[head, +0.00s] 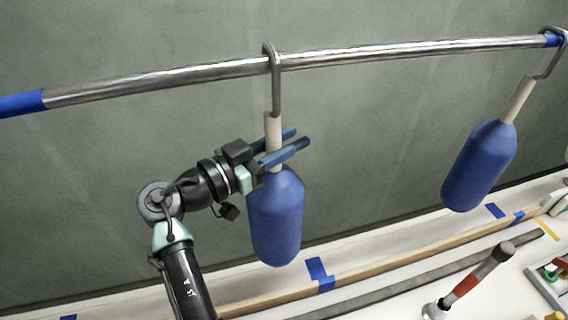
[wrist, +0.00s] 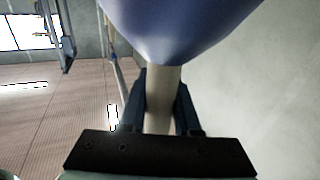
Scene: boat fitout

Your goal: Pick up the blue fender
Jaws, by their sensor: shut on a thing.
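A blue fender (head: 276,222) hangs from the metal rail (head: 180,78) by a grey hook (head: 276,82), with a beige neck (head: 272,128) above its body. My gripper (head: 290,146) is at this neck, its two blue fingers on either side of it, just above the fender body. In the wrist view my gripper (wrist: 162,100) is shut on the beige neck (wrist: 162,105), and the blue body (wrist: 175,25) fills the top. A second blue fender (head: 480,165) hangs from the rail at the right, apart from my gripper. The hook is still over the rail.
A grey-green wall (head: 400,110) stands behind the rail. Below is a pale bench with a wooden strip (head: 370,268), blue tape (head: 318,272) and a grey-and-orange tool (head: 472,275). The space between the two fenders is clear.

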